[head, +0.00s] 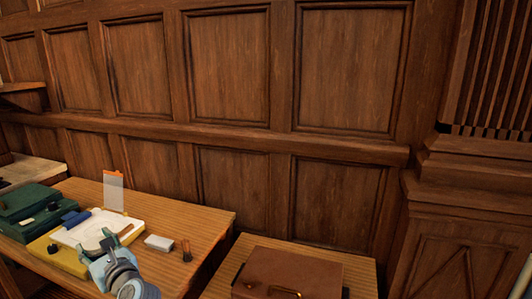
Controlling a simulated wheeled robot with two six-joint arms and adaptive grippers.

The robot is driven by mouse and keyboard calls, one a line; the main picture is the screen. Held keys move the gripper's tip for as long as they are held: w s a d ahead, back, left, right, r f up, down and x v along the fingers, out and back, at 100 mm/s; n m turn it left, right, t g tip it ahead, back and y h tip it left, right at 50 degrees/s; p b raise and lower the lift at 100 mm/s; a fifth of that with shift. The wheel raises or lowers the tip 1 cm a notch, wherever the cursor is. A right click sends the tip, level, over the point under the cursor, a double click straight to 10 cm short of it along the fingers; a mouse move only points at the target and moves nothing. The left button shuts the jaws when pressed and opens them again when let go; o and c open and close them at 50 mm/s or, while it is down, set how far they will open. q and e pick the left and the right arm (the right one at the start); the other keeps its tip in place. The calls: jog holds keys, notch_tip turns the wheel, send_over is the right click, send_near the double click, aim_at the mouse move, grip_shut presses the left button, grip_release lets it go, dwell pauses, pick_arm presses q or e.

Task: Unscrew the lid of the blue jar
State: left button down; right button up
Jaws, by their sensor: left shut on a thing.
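My left gripper (107,246) comes in from the bottom, over the front of the left desk. My right gripper is not in view.
The left desk (190,215) holds a green case (28,203), a dark blue item (75,217), a yellow item (50,257), an upright clear sheet with an orange top (113,192), a white block (158,242) and a small dark bottle (186,251). A brown case (290,272) lies on the right table.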

pick_arm(q)
jog(key=shift+s+d+r+m+t+h, duration=0.15)
jog(key=shift+s+t, duration=0.05)
jog(key=shift+s, duration=0.4)
jog(key=shift+s+d+r+m+t+h, duration=0.1)
jog(key=shift+s+m+t+h, duration=0.1)
jog(key=shift+s, duration=0.4)
jog(key=s+d+f+m+h, duration=0.1)
jog(key=s+d+m+h, duration=0.8)
jog(key=d+h, duration=0.3)
jog(key=s+d+f+m+g+h, duration=0.1)
jog(key=s+d+m+h, duration=0.8)
jog(key=h, duration=0.7)
jog(key=d+m, duration=0.3)
jog(key=shift+s+f, duration=0.2)
jog(key=shift+f, duration=0.05)
